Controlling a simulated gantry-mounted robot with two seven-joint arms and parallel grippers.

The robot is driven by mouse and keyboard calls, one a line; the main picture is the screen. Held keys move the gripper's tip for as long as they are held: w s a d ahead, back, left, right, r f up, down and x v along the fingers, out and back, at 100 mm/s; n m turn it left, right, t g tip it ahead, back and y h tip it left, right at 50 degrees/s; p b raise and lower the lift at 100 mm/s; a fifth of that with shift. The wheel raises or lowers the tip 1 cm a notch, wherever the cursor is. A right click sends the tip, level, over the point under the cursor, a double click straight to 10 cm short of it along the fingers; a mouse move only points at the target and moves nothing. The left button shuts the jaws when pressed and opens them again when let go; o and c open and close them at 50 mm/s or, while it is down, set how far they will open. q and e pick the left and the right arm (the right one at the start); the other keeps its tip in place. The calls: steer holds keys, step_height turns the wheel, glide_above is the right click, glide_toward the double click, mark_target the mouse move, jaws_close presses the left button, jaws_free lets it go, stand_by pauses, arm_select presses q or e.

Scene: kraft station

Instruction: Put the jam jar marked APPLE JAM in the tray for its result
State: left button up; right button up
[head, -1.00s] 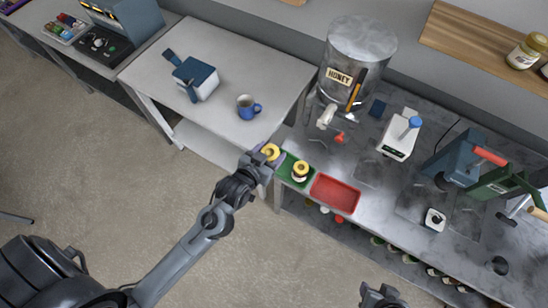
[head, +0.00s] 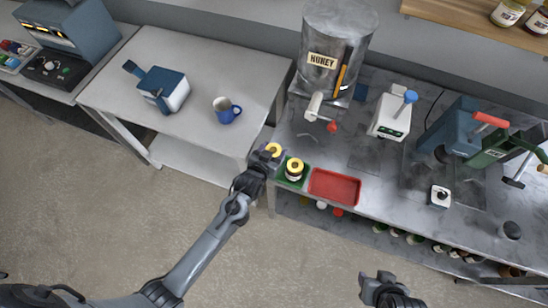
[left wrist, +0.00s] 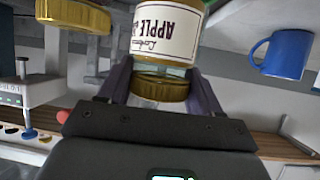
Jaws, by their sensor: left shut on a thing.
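My left gripper (head: 268,158) is shut on a gold-lidded jar (head: 273,150) at the left edge of the green tray (head: 283,183). In the left wrist view the jar's white label (left wrist: 163,22) reads APPLE, upside down in the picture, and its gold lid (left wrist: 160,88) is between the fingers. Whether the jar touches the tray or is just above it, I cannot tell. A second gold-lidded jar (head: 294,170) stands in the green tray. A red tray (head: 334,187), empty, lies to its right. My right gripper (head: 385,287) is low in the head view, away from the bench; its jaws are unclear.
The honey tank (head: 335,50) stands behind the trays, its tap (head: 315,107) toward them. A white scale (head: 391,115) and blue press (head: 455,128) are to the right. A blue mug (head: 226,111) is on the white table. Several jars sit on the shelf below the bench.

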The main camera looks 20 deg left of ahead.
arm_select(q)
steer(key=shift+f, duration=2.25)
steer(key=shift+f, duration=0.15)
steer(key=o, duration=1.2)
